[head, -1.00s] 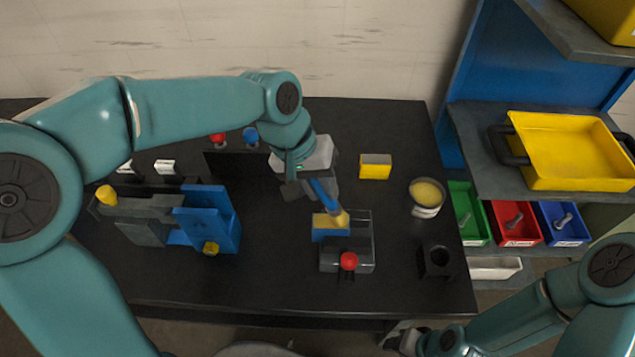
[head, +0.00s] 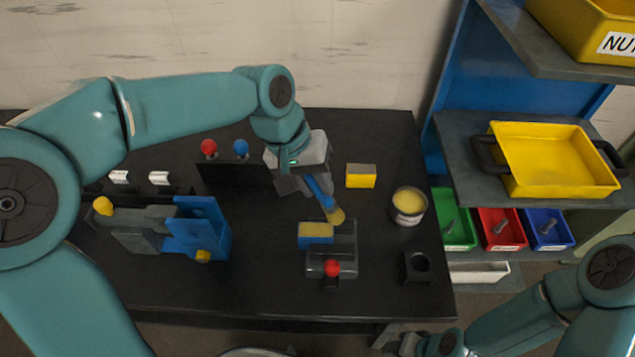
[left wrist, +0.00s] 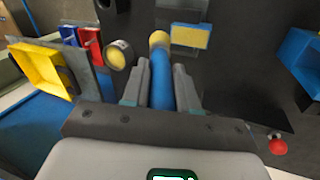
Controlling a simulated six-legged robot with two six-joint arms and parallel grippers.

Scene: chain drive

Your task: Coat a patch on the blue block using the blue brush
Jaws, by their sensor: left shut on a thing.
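My left gripper (head: 304,183) is shut on the blue brush (head: 319,188), which also shows in the left wrist view (left wrist: 161,80). The brush slants down to the right, and its bristle end (head: 335,215) is yellow. The blue block (head: 316,240) sits in a dark grey fixture with a red knob (head: 332,267). A yellow patch covers much of its top. The bristles are just beyond the block's far right corner, apart from the patch in the picture. A pot of yellow coating (head: 409,203) stands to the right. My right gripper (head: 405,342) is partly seen at the bottom edge; its jaws are unclear.
A yellow and grey block (head: 361,176) lies behind the brush. A black holder with a round hole (head: 417,267) stands at the front right. A blue and grey vise (head: 200,230) is at the left. Shelves with a yellow tray (head: 556,165) and coloured bins stand at the right.

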